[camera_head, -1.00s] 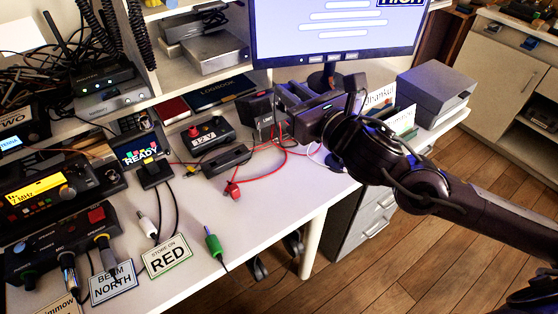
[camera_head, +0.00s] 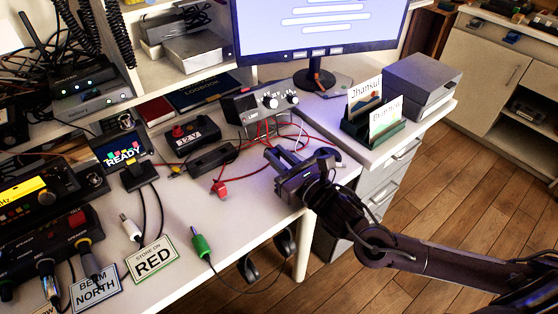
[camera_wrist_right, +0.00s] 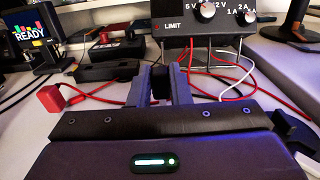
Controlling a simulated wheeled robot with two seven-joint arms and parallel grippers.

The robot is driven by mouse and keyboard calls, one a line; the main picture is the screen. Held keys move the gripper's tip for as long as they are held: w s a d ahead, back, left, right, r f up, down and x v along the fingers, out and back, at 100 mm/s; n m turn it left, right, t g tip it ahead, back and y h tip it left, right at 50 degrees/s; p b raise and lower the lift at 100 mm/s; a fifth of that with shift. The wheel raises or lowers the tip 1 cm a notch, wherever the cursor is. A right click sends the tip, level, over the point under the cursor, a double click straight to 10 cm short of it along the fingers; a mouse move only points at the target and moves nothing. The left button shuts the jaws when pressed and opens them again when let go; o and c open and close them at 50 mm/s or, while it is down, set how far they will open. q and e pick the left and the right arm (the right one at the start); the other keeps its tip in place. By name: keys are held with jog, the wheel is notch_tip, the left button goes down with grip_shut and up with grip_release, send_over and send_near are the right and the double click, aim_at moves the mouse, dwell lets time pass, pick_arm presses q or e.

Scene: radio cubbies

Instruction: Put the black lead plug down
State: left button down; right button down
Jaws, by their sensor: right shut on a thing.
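My right gripper (camera_head: 284,160) is over the desk near its front edge, in front of the power supply (camera_head: 262,103). It also shows in the right wrist view (camera_wrist_right: 160,84), its two dark fingers close together and pointing at the supply's lower front. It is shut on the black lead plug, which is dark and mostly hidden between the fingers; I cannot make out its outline. A red plug (camera_head: 220,188) on a red lead lies on the desk to the left of the gripper; it also shows in the right wrist view (camera_wrist_right: 51,98). My left gripper is not in view.
Red and white leads (camera_wrist_right: 228,88) lie around the supply's front. A black box (camera_head: 212,158) lies left of the gripper. A card holder (camera_head: 374,132) stands to the right.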

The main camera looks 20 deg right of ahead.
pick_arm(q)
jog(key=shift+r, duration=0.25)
pick_arm(e)
jog(key=shift+f, duration=0.5)
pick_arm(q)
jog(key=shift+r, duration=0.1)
pick_arm(e)
jog(key=shift+f, duration=0.1)
jog(key=c, duration=1.3)
grip_release()
jog(key=shift+c, duration=0.2)
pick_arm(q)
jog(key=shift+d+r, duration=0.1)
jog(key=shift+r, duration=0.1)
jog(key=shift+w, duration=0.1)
